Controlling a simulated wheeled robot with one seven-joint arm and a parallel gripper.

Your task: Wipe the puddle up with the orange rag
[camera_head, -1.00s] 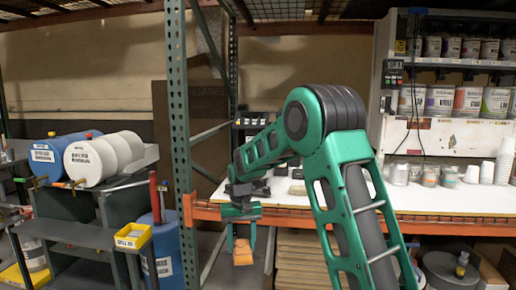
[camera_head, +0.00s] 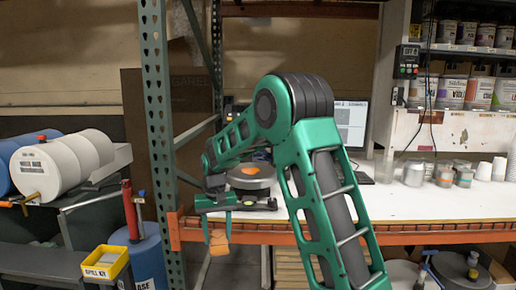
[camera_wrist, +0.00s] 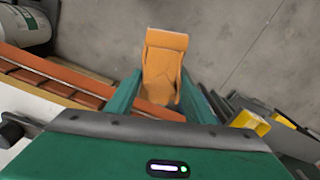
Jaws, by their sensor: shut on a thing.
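My gripper (camera_head: 219,232) is shut on the orange rag (camera_head: 220,244), which hangs from the fingers in front of the workbench's front edge. In the wrist view the rag (camera_wrist: 163,62) sticks out between the two green fingers of my gripper (camera_wrist: 162,97), above bare grey floor. I see no puddle in either current view.
The white workbench (camera_head: 410,205) with an orange front beam (camera_head: 440,227) runs to the right. A green rack post (camera_head: 157,140) stands left of my arm. A yellow spill kit bin (camera_head: 105,262), white drum (camera_head: 60,165) and blue drum (camera_head: 145,260) are at left.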

